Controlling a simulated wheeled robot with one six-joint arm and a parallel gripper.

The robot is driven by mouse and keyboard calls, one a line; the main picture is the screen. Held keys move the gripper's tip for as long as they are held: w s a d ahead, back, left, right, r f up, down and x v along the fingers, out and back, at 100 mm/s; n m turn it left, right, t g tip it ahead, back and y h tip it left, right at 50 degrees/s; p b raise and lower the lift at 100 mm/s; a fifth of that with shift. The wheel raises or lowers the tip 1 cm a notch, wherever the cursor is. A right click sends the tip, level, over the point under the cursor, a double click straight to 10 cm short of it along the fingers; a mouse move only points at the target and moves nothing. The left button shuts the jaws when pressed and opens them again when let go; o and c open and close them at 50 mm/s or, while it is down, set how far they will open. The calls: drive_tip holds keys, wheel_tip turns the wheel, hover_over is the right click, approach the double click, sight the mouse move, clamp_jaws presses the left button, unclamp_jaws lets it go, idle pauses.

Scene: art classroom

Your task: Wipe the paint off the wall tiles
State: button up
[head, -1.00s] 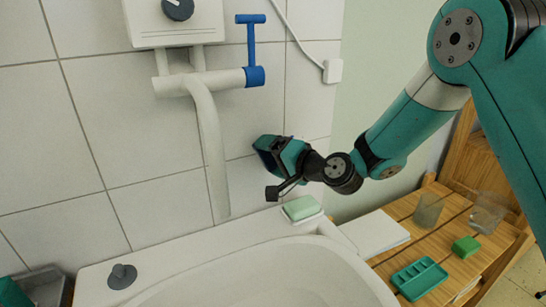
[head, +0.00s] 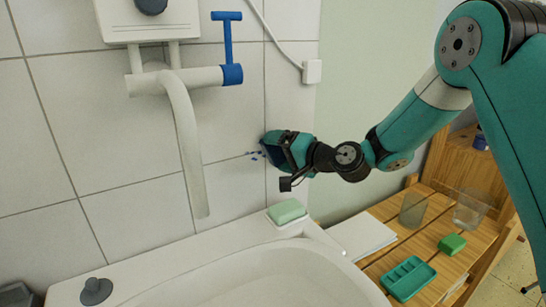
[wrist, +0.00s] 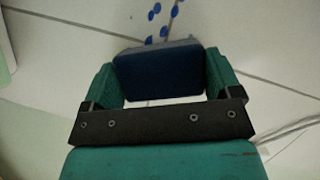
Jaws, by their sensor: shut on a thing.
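My gripper (head: 285,150) is at the tiled wall, below and to the right of the blue tap lever. It is shut on a dark blue block (wrist: 157,75), which looks like a sponge. The block sits between the two green fingers in the wrist view, its face toward the wall. I cannot tell whether it touches the tiles. Blue paint spots (head: 256,154) show on the wall tiles (head: 225,135) just left of the gripper. The wrist view shows several of these spots (wrist: 163,31) beyond the block. The gripper hides part of the wall.
A white sink (head: 265,275) lies below, with a green soap bar (head: 286,211) on its rim. A pipe spout (head: 190,150) hangs left of the gripper. A wooden shelf (head: 440,220) at right bears glasses, a green sponge (head: 452,244) and a green tray (head: 408,278).

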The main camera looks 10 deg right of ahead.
drive_tip(key=d, duration=0.1)
drive_tip(key=w+d, duration=0.1)
drive_tip(key=d+b, duration=0.1)
drive_tip(key=shift+w+d, duration=0.2)
drive_tip(key=shift+w, duration=0.05)
drive_tip(key=shift+r, duration=0.1)
